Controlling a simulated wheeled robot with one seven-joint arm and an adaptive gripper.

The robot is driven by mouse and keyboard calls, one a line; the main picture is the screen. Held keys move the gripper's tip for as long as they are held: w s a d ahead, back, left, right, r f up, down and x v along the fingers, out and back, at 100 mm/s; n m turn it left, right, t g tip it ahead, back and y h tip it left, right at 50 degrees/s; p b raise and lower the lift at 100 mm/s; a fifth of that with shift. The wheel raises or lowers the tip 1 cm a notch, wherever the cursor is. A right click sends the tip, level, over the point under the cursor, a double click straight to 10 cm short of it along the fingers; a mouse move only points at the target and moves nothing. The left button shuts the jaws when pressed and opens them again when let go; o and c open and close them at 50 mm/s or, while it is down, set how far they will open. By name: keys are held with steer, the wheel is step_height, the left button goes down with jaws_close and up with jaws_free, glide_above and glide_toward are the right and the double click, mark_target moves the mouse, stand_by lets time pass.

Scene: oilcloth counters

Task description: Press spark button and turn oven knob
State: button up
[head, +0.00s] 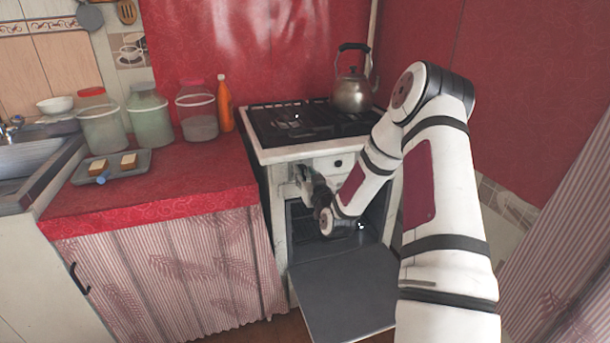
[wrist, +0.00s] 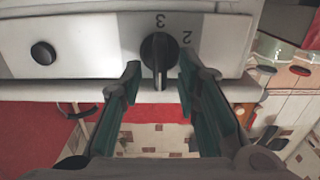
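The black oven knob (wrist: 158,52) is on the white front panel (wrist: 95,45) of the stove in the wrist view, with upside-down marks 3 and 2 beside it. A round black button (wrist: 43,52) is to its left there; a dark round spot (head: 338,163) on the panel in the head view looks like the same button. My gripper (wrist: 160,75) is open, one finger on each side of the knob's lower part; whether they touch it, I cannot tell. In the head view my gripper (head: 308,180) is at the stove's front, and the knob is hidden behind it.
The oven door (head: 345,295) hangs open below my gripper. A kettle (head: 352,93) stands on the stove top (head: 275,155). On the red counter (head: 225,175) at left are several jars, an orange bottle (head: 224,105) and a tray (head: 80,178) with food.

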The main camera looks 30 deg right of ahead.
steer(key=shift+w, duration=0.1)
jaws_close()
steer(key=shift+n+b, duration=0.3)
steer(key=shift+b, duration=0.05)
steer(key=shift+w+a+f+n+b, duration=0.1)
steer(key=shift+a+n+b, duration=0.05)
steer(key=shift+n+b, duration=0.85)
steer(key=n+b, duration=0.1)
steer(key=b, duration=0.1)
steer(key=n+b, duration=0.2)
steer(key=shift+a+f+n, duration=0.15)
steer(key=shift+n, duration=0.15)
steer(key=n+b, duration=0.5)
steer(key=b, duration=0.2)
steer(key=shift+a+f, duration=0.1)
steer(key=shift+a, duration=0.05)
steer(key=shift+n+b, duration=0.4)
